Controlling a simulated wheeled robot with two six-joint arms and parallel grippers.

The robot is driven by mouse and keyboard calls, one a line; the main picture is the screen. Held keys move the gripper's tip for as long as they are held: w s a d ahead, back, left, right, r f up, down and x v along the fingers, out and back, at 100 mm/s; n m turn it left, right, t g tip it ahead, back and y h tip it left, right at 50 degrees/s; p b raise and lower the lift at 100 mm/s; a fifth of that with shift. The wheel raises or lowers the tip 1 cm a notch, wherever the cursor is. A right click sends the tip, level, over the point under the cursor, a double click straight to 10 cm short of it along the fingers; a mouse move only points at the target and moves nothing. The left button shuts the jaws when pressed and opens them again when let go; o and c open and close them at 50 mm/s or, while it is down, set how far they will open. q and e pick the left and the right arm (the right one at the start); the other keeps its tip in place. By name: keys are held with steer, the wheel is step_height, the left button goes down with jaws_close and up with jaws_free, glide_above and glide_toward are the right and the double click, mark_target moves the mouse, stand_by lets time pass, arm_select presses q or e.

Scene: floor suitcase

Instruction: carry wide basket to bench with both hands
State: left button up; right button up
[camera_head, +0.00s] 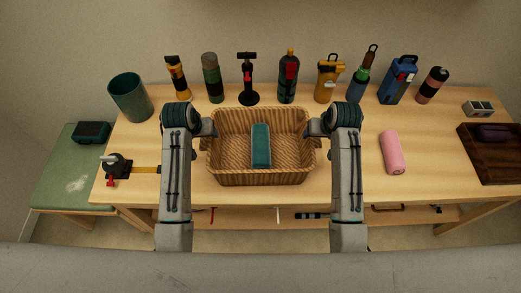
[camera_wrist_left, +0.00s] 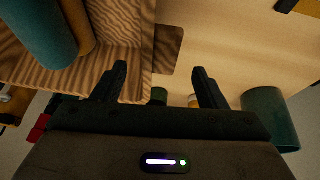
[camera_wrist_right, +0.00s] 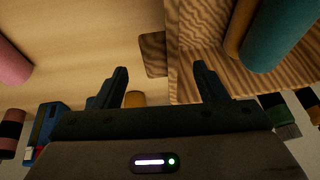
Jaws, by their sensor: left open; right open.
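The wide wicker basket (camera_head: 226,171) stands upright on the wooden table and holds a teal roll (camera_head: 261,146). My left gripper (camera_head: 209,127) is open at the basket's left side. In the left wrist view its fingers (camera_wrist_left: 160,80) stand on either side of the basket's side wall and handle tab (camera_wrist_left: 168,48). My right gripper (camera_head: 313,127) is open at the right side. In the right wrist view its fingers (camera_wrist_right: 162,80) likewise stand either side of the wall and tab (camera_wrist_right: 152,52). Contact cannot be told. A low green-topped bench (camera_head: 66,172) is left of the table.
Several bottles and tools, including a yellow flask (camera_head: 328,80), line the table's back. A green bin (camera_head: 130,97) and a black tool (camera_head: 117,165) are at left. A pink roll (camera_head: 392,152) and dark tray (camera_head: 484,165) are at right. A dark green case (camera_head: 91,132) sits on the bench.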

arm_select(q)
steer(key=x, duration=0.5)
arm_select(e)
steer(key=x, duration=0.5)
arm_select(q)
steer(key=shift+r, duration=0.1)
steer(key=c, duration=1.4)
arm_select(e)
steer(key=shift+r, duration=0.1)
steer(key=c, duration=1.4)
